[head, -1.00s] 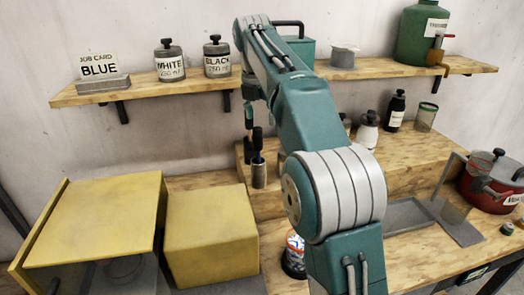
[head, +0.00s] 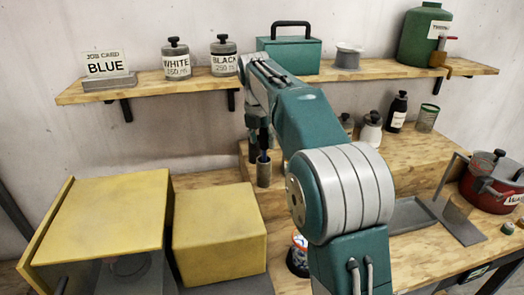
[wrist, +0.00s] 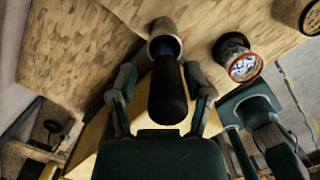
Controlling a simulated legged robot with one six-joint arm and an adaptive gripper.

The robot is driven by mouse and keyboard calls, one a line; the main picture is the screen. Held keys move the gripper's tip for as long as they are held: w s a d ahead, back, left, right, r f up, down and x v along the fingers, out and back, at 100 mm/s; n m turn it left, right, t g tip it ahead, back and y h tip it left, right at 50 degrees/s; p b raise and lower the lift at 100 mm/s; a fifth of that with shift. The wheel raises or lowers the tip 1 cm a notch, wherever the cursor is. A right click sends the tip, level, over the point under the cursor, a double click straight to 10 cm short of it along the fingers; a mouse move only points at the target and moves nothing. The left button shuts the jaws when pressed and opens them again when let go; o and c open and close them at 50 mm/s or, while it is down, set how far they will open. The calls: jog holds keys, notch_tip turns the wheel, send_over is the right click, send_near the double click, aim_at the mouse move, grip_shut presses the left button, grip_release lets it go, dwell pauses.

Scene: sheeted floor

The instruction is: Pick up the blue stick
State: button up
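A stick with a thick dark handle (wrist: 168,95) stands in a small grey cup (head: 264,173) on the wooden bench. A bluish part of it shows at the mouth of the cup in the wrist view; its lower end is hidden inside. My gripper (wrist: 164,92) is open, with one finger on each side of the handle and a gap visible on both sides. In the head view the handle (head: 263,139) is partly covered by my gripper, which hangs over the cup. A card reading "BLUE" (head: 104,65) stands on the shelf.
A can with blue and white contents (wrist: 243,67) stands near the cup. A yellow box (head: 219,232) is left of it. A raised wooden step (head: 330,165) with bottles is on the right. The shelf (head: 150,88) runs above and behind.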

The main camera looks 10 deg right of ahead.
grip_shut()
jog(key=shift+d, duration=0.45)
jog(key=shift+a+r, duration=0.15)
jog(key=shift+r, duration=4.85)
